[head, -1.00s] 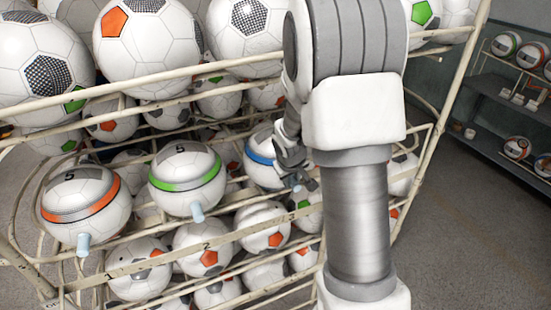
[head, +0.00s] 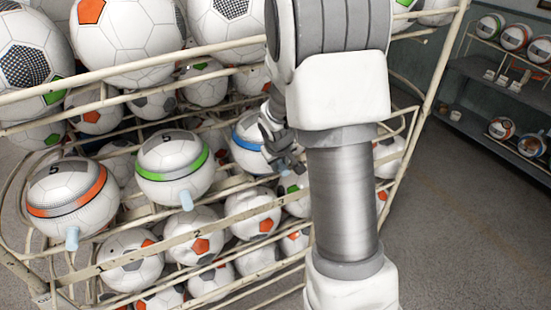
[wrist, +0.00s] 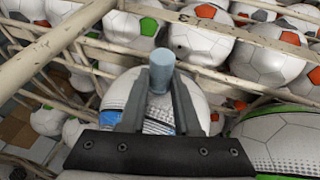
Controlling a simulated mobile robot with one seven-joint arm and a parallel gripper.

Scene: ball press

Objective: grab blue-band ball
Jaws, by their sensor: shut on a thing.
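The blue-band ball (head: 243,148) is white with a blue stripe and rests in the middle tier of the wire rack, right of the green-band ball (head: 172,185). My gripper (head: 288,158) is at its right side, partly covering it. In the wrist view the blue-band ball (wrist: 122,93) lies behind my fingers, with its light-blue peg (wrist: 161,72) between them. My gripper (wrist: 160,98) is shut on this peg. The far side of the ball is hidden.
An orange-band ball (head: 72,212) sits at the left of the same tier. Cream rack rails (head: 190,222) run close below and above. Large balls (head: 128,38) fill the top tier. A shelf (head: 500,72) with more balls stands at the right, with open floor (head: 460,230) before it.

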